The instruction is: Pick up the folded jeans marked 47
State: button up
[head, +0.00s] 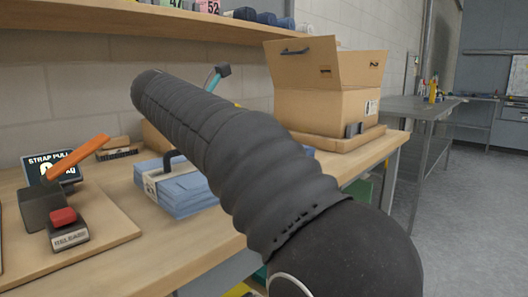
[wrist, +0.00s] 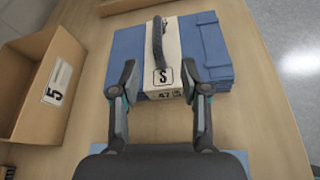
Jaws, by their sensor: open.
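The folded blue jeans (wrist: 207,50) lie on the bench in the wrist view, wrapped by a cream band (wrist: 165,61) marked S and 47 with a dark strap handle (wrist: 157,40) on top. My gripper (wrist: 165,83) is open and empty, its two fingers at the near edge of the stack, either side of the marked band end. I cannot tell whether the fingertips touch it. In the head view my arm hides much of the bench; another blue folded stack (head: 185,194) with a band and dark handle shows left of it.
A cardboard bin (wrist: 38,85) marked 5 stands left of the jeans in the wrist view. In the head view, an open carton (head: 320,105) stands at the bench's right end, a strap-pull gauge (head: 42,208) at left. A shelf (head: 130,18) with tags 47 and 52 runs above.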

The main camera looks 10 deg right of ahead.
jog(key=x, duration=0.7)
jog(key=shift+s, duration=0.1)
jog(key=shift+w+r+x, duration=0.1)
jog(key=shift+r+x, duration=0.05)
jog(key=shift+x, duration=1.35)
jog(key=shift+w+r+x, duration=0.1)
jog(key=shift+r+x, duration=0.05)
jog(key=shift+x, duration=1.35)
grip_shut()
